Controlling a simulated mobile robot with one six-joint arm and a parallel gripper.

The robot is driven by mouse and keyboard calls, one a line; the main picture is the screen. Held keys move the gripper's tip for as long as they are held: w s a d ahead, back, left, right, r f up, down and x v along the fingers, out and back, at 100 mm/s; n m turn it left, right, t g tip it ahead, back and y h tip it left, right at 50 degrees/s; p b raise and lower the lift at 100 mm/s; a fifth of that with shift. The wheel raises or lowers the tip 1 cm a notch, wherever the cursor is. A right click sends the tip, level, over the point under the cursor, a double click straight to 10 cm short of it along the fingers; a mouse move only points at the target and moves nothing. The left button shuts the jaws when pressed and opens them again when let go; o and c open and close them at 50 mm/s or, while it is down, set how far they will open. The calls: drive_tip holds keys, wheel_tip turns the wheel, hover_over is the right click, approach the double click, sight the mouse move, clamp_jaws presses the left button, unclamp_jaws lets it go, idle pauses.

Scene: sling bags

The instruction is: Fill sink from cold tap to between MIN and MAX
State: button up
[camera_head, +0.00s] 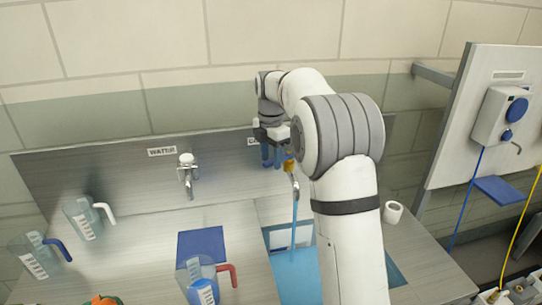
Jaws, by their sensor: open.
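My gripper (276,153) is open at the cold tap (292,172), just in front of the back panel. Its blue fingers are beside the tap's yellow-orange top; whether they touch it I cannot tell. A thin blue stream of water (295,222) falls from the tap's spout into the sink (267,212). Blue water (291,278) shows in the sink, and my arm hides much of its right side. A pale plate (284,238) is on the sink's back wall; no MIN or MAX mark is readable. The label (252,141) behind the gripper is mostly hidden.
A second tap (187,172) stands left under a "WATER" label (162,152). Clear jugs with white (87,217), blue (38,255) and red (203,280) handles stand on the counter. A blue mat (202,246) lies left of the sink. A white roll (392,212) is right of my arm.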

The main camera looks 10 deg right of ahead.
drive_tip(key=shift+c, duration=0.2)
clamp_jaws()
idle(0.3)
